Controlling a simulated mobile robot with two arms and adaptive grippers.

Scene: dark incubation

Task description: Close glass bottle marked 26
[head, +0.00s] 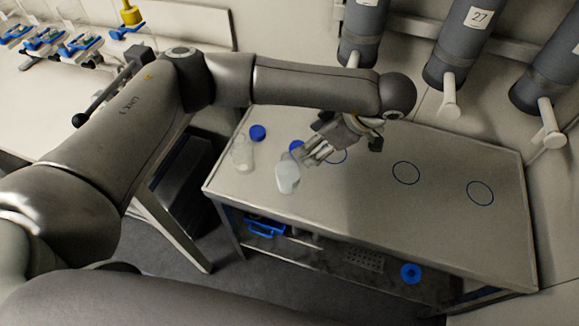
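A bottle with whitish contents (287,180) stands on the table near its front left part; no number is legible on it. A clear, empty-looking glass bottle (242,155) stands to its left. One blue cap (257,132) lies on the table behind the clear bottle. A second blue cap (296,147) shows just behind the whitish bottle, beside my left gripper (311,158). The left gripper reaches down close to this cap and bottle, with its fingers partly overlapping them; whether it grips anything is unclear. My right gripper is not in view.
The table (440,225) has blue rings, and its right half is clear. Grey cylinders hang on the wall behind, one with a label reading 27 (479,17), with white spouts over the back. A lower shelf holds a blue ring (410,272). A bench with glassware stands at upper left.

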